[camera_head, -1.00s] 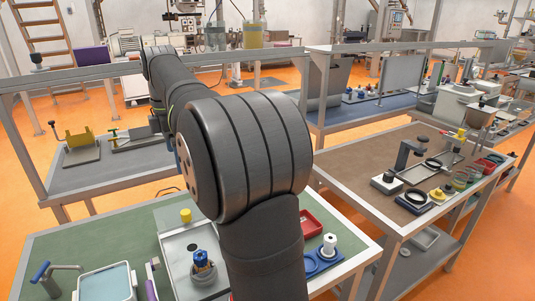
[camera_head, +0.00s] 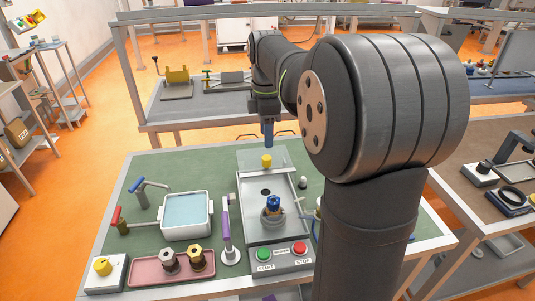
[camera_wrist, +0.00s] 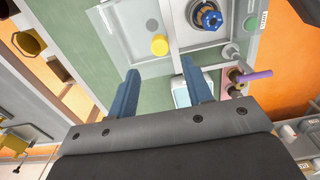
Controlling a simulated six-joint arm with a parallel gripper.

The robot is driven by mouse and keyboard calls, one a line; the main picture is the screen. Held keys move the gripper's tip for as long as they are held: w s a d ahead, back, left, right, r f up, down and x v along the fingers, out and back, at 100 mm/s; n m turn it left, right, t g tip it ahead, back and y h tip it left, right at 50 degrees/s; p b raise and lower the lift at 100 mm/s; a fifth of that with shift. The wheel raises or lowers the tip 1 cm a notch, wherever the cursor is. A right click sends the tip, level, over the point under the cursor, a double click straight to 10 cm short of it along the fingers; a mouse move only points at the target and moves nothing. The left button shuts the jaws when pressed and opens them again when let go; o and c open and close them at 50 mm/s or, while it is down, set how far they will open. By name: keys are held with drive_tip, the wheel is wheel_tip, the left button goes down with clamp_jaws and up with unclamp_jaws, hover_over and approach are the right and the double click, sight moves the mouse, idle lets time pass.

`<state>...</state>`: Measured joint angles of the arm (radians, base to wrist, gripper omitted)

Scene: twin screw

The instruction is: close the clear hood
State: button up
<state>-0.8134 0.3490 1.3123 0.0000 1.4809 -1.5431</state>
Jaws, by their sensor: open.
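The clear hood (camera_head: 252,158) is a transparent panel with a yellow knob (camera_head: 266,161). It sits at the far end of the grey machine station (camera_head: 289,229), and the blue-topped fixture (camera_head: 273,204) in front of it is uncovered. My gripper (camera_head: 268,143) points down above and behind the yellow knob, with blue fingers. In the wrist view my gripper (camera_wrist: 160,69) is open and empty. The knob (camera_wrist: 159,45) shows just beyond the gap between its fingertips, apart from them. The blue-topped fixture (camera_wrist: 208,17) lies farther off.
Left of the station stand a purple-handled lever (camera_head: 226,222), a water basin (camera_head: 186,214) and red and blue taps. START and STOP buttons (camera_head: 281,251) are at the front. Green bench top is clear at the back left.

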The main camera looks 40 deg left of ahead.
sight(267, 157)
wheel_tip(267, 157, down, 8)
drive_tip(key=shift+r, duration=0.15)
